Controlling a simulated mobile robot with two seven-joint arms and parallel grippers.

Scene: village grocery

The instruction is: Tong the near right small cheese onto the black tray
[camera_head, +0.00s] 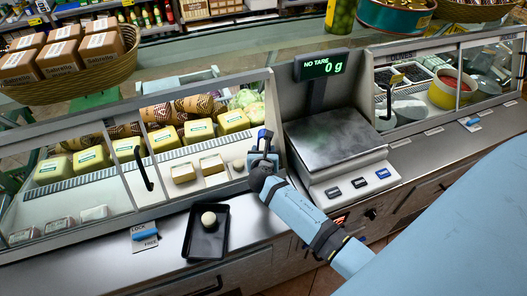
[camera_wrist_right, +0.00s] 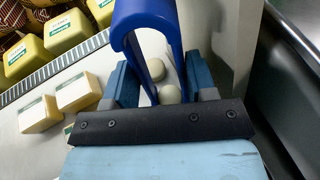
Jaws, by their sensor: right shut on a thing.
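My right gripper (camera_head: 264,158) is inside the right end of the glass cheese case, shut on blue tongs (camera_head: 265,137). In the right wrist view the tongs (camera_wrist_right: 147,20) arch between the two fingers. Two small round pale cheeses show between the tong arms there, a farther one (camera_wrist_right: 156,69) and a nearer one (camera_wrist_right: 170,94). I cannot tell whether the tongs touch either. In the head view one small cheese (camera_head: 238,165) shows just left of the gripper. The black tray (camera_head: 206,246) lies on the counter in front of the case and holds one round cheese (camera_head: 208,220). My left gripper is not in view.
Two cheese blocks (camera_head: 183,173) sit left of the gripper, with rows of yellow cheeses (camera_head: 234,121) behind. The case's glass front and frame (camera_head: 122,178) stand left of the gripper. A scale (camera_head: 334,138) stands close on its right. Bare counter (camera_head: 250,222) lies right of the tray.

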